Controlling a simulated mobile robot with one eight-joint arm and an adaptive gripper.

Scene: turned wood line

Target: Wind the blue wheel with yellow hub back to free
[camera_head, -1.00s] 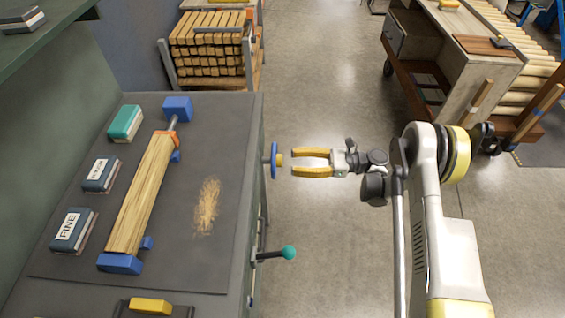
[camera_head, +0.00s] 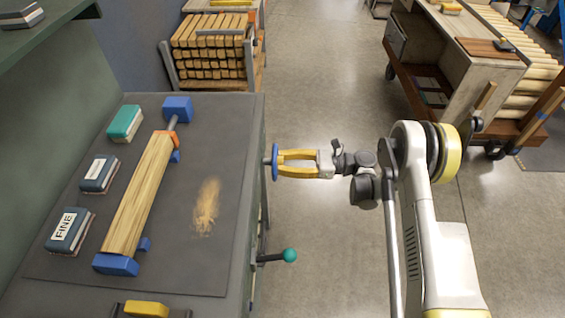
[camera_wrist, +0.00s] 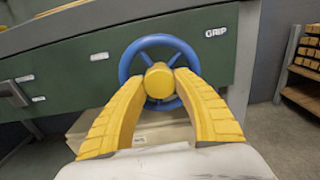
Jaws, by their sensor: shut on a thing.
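The blue wheel (camera_head: 275,162) sticks out from the right side of the bench on a short shaft. In the wrist view the wheel (camera_wrist: 150,48) faces me with its spokes and yellow hub (camera_wrist: 158,80). My gripper (camera_head: 281,163) has come level with the wheel from the right. In the wrist view its yellow fingertips (camera_wrist: 160,82) are shut on the hub, one on each side. In the head view the fingers cover the hub. A long square wood piece (camera_head: 140,195) lies on the bench top between blue end blocks.
A lever with a teal knob (camera_head: 289,255) sticks out of the bench side below the wheel. A "GRIP" label (camera_wrist: 215,32) is right of the wheel. Sanding blocks (camera_head: 98,174) lie on the bench. The floor (camera_head: 320,90) beside the bench is clear.

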